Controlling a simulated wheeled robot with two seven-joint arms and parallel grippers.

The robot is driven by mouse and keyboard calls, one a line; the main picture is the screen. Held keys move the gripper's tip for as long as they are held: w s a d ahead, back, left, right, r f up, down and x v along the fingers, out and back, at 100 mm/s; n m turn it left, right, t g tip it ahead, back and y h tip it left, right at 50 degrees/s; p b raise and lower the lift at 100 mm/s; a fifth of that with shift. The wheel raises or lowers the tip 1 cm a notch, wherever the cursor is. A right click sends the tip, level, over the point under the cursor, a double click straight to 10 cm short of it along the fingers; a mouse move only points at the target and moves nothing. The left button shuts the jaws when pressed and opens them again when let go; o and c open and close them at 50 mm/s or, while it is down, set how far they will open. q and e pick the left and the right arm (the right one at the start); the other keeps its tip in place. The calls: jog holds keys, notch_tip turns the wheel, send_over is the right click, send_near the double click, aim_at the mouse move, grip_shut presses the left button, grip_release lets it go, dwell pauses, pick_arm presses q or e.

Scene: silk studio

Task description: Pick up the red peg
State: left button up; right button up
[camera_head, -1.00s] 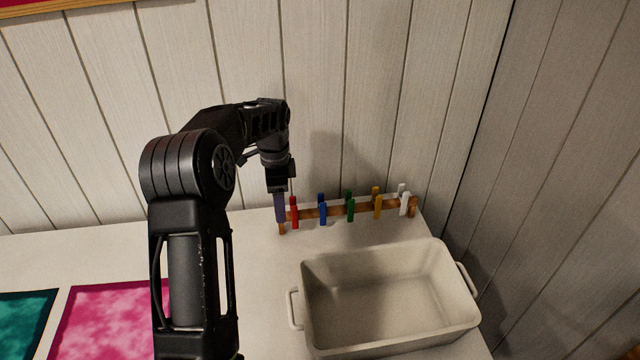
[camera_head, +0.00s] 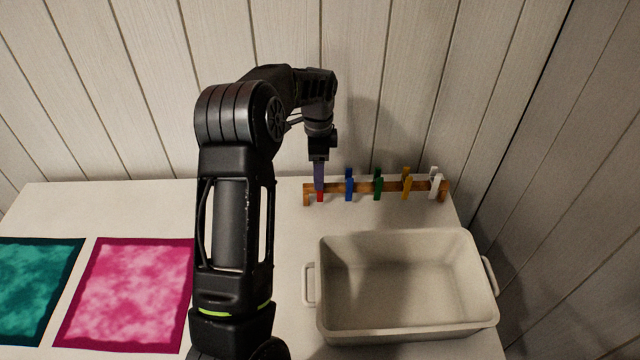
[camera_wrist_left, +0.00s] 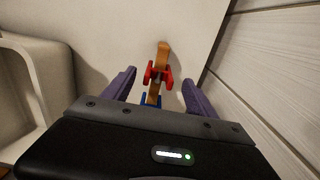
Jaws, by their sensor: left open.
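The red peg (camera_head: 320,196) is clipped on a small wooden rail (camera_head: 334,188) near its left end. In the head view my left gripper (camera_head: 319,178) is pointed down right over it and hides its upper part. In the left wrist view the red peg (camera_wrist_left: 157,74) lies between the two purple fingers of my left gripper (camera_wrist_left: 158,90), a little beyond their tips, with a gap on both sides. The left gripper is open and empty. My right gripper is in neither view.
Blue (camera_head: 349,184), green (camera_head: 378,182), yellow (camera_head: 407,184) and white (camera_head: 435,183) pegs sit along the same rail. A pale handled bin (camera_head: 400,325) stands in front. The plank wall (camera_head: 420,80) rises close behind. Pink (camera_head: 130,290) and teal (camera_head: 35,290) cloths lie at left.

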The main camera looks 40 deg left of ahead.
pick_arm(q)
jog(key=shift+d+f, duration=0.1)
jog(key=shift+f, duration=0.2)
notch_tip(320, 180, down, 4)
jog(key=shift+d+r+p, duration=0.1)
jog(key=shift+r+p, duration=0.1)
jog(key=shift+p, duration=0.7)
jog(key=shift+f, duration=0.45)
jog(key=shift+c, duration=0.5)
jog(key=c, duration=1.3)
